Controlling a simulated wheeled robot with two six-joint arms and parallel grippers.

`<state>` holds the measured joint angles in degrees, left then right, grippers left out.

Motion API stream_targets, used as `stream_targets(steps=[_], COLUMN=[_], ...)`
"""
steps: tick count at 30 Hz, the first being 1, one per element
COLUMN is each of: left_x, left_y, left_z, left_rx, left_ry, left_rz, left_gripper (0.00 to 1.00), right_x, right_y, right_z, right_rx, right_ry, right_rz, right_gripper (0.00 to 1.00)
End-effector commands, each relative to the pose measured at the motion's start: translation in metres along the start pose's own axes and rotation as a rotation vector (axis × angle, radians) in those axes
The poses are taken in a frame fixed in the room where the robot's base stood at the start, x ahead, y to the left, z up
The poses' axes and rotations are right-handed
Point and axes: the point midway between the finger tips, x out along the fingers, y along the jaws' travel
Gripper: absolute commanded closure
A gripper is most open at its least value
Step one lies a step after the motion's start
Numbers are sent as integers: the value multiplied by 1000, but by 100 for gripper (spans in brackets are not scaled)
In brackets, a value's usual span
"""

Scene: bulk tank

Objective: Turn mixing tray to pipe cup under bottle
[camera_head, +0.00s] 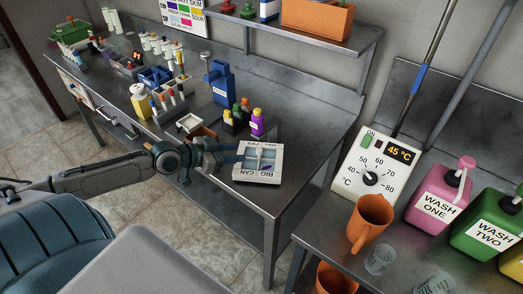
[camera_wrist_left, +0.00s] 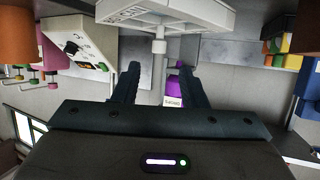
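A white tray (camera_head: 275,165) lettered "BIG CAN" sits near the front right corner of the long steel table, with small pale parts in it. It also shows at the top of the left wrist view (camera_wrist_left: 190,15), with a white stem (camera_wrist_left: 158,48) next to it. My left gripper (camera_head: 236,153) is at the tray's left side. In the wrist view its two fingers (camera_wrist_left: 158,80) are apart, with the stem in line with the gap; I cannot tell whether they touch it. A purple bottle (camera_head: 257,125) stands behind the tray. I cannot single out the pipe cup. My right gripper is out of view.
Small yellow and dark bottles (camera_head: 228,121) and a blue stand (camera_head: 220,85) stand behind. An open box (camera_head: 190,123) is left of the gripper. The right bench holds a temperature dial (camera_head: 372,170), an orange jug (camera_head: 371,218) and wash cans (camera_head: 440,200). Bare steel lies right of the purple bottle.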

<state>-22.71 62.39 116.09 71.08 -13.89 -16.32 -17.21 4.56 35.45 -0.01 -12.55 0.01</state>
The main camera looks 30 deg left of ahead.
Motion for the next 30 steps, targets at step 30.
stream_targets(steps=[30], left_x=[94], left_y=[1], left_z=[-1], left_rx=[-1], left_ry=[1], left_rz=[3], left_gripper=[61], right_x=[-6], right_y=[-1], right_z=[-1], right_rx=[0], right_ry=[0], right_rz=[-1], right_gripper=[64])
